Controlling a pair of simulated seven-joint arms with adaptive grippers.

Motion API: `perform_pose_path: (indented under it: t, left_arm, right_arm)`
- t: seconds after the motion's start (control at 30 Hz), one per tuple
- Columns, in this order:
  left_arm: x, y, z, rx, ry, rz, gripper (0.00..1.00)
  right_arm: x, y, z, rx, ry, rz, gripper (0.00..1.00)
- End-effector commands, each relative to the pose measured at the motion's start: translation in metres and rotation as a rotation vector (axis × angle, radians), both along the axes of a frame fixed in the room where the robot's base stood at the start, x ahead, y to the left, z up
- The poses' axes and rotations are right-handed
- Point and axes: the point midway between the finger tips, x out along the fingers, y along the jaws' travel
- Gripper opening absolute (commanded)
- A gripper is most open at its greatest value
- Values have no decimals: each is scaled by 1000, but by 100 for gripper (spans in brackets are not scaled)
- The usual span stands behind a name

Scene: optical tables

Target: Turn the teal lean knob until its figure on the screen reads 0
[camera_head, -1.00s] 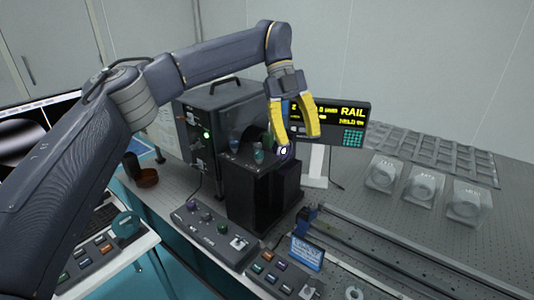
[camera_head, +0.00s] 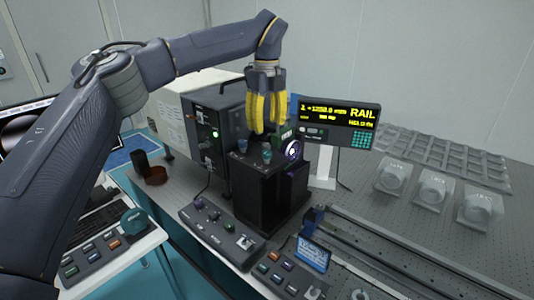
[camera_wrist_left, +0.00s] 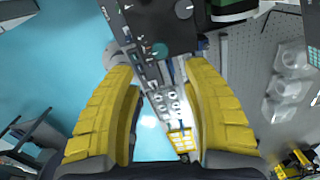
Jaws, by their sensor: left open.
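Two small teal knob-like pieces stand on top of the black stand (camera_head: 262,200) in the head view, one at the left (camera_head: 243,145) and one nearer (camera_head: 267,156). A larger teal round piece (camera_head: 133,221) is on the desk at the left. I cannot tell which is the lean knob. My left gripper (camera_head: 264,130) is open, pointing down just above the stand. In the left wrist view its yellow fingers (camera_wrist_left: 158,72) are apart with nothing between them, and a teal disc (camera_wrist_left: 160,50) shows beyond the tips.
A dark instrument box (camera_head: 213,130) stands left of the stand. A button console (camera_head: 218,230), a small blue screen (camera_head: 313,253) and a long rail (camera_head: 400,250) lie in front. Clear lens boxes (camera_head: 435,190) are at right. A yellow-black shape, perhaps my right gripper, is in the wrist view corner.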

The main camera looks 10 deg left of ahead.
Motion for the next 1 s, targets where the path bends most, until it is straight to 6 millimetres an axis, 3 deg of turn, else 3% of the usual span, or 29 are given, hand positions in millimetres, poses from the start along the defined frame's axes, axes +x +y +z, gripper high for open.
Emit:
perform_pose_path:
  t: [0.2,0.5,0.7,1.0]
  left_arm:
    - [-1,0,-41,-2,4,0,48]
    - [-1,0,-82,-2,3,0,48]
    - [0,0,-96,-2,1,1,48]
    - [0,0,-100,-2,1,0,48]
  right_arm:
    - [0,0,0,0,0,0,44]
    - [0,0,0,0,0,0,44]
    - [0,0,0,0,0,0,44]
    - [0,0,0,0,0,0,44]
